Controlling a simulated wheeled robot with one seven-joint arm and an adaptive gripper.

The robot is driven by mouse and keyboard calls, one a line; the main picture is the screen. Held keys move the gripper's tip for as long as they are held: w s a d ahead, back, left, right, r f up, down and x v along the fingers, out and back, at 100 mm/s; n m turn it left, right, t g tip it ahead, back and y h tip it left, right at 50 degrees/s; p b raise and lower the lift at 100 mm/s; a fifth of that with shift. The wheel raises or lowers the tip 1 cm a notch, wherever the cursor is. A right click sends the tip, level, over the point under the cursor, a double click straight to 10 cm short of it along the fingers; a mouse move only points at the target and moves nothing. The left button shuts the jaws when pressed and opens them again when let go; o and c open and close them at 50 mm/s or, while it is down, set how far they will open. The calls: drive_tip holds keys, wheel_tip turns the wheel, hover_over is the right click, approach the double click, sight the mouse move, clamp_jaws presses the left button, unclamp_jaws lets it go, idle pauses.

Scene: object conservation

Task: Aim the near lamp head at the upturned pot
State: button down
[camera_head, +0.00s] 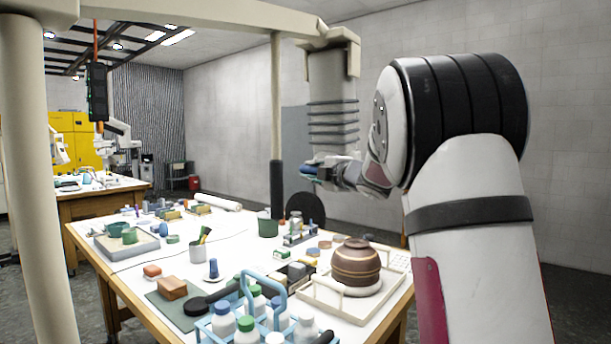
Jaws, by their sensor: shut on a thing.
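The near lamp head (332,95) hangs from a beige overhead beam, a pale cylinder with dark ribs round its lower part. It points down, roughly upright. My gripper (322,172) is at its lower end, reaching in from the right, and is shut on it. The contact is small and partly hidden by my wrist. A small blue piece shows at the gripper's left end. The upturned pot (356,264), brown with darker bands, sits on a pale ring in a shallow white tray (330,311), below and slightly right of the lamp head.
The table (135,279) is crowded. A blue bottle carrier (268,287) with several capped bottles stands at the front, left of the pot. A grey tray (114,247) is at the left. Beige posts (35,170) frame the table. The air between lamp head and pot looks clear.

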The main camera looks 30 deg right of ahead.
drive_tip(key=shift+n+t, duration=0.4)
drive_tip(key=shift+n, duration=0.4)
drive_tip(key=d+b, duration=0.1)
drive_tip(key=w+d+f+b, duration=0.1)
drive_tip(key=d, duration=0.1)
drive_tip(key=w+d+b, duration=0.1)
drive_tip(key=d, duration=0.1)
drive_tip(key=shift+w+f, duration=0.15)
drive_tip(key=shift+f, duration=0.05)
drive_tip(key=shift+w+d+r+n+b, duration=0.1)
drive_tip(key=shift+d+n+b, duration=0.2)
drive_tip(key=shift+d+b, duration=0.15)
drive_tip(key=c, duration=1.4)
unclamp_jaws()
drive_tip(key=shift+c, duration=0.2)
drive_tip(key=s, duration=1.2)
drive_tip(key=shift+f, duration=0.3)
